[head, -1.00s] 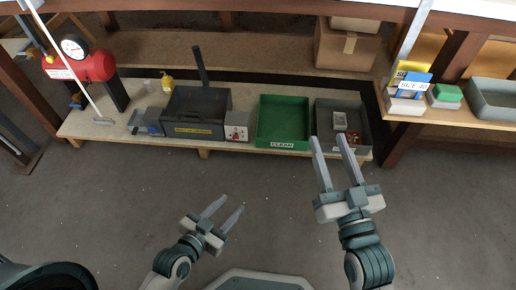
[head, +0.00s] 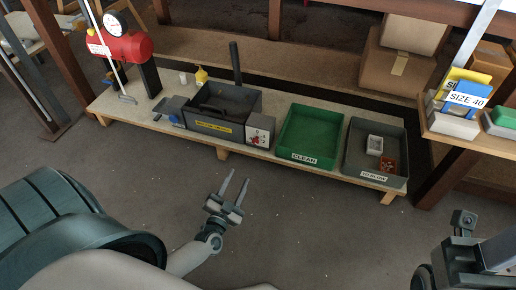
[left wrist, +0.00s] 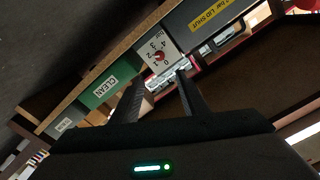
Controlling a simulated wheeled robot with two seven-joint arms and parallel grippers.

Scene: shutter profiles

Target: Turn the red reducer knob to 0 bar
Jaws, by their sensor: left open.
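The red reducer knob (head: 259,138) sits on a white dial panel (head: 260,129) at the right end of the dark box (head: 222,110). In the left wrist view the red knob (left wrist: 158,57) shows upside down on its dial (left wrist: 154,48), marked 0 to 4 bar; its exact setting is too small to read. My left gripper (head: 234,187) is open and empty, in front of the bench and apart from the knob. In the left wrist view its fingers (left wrist: 160,80) point toward the dial, with the knob just beyond their gap. My right gripper (head: 468,245) is partly cut off at the lower right.
A green CLEAN tray (head: 311,130) stands right of the dial, then a grey tray (head: 369,181) with small items. A yellow bottle (head: 201,75) is behind the box. A red tank with a gauge (head: 125,46) is at the left. The floor before the bench is clear.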

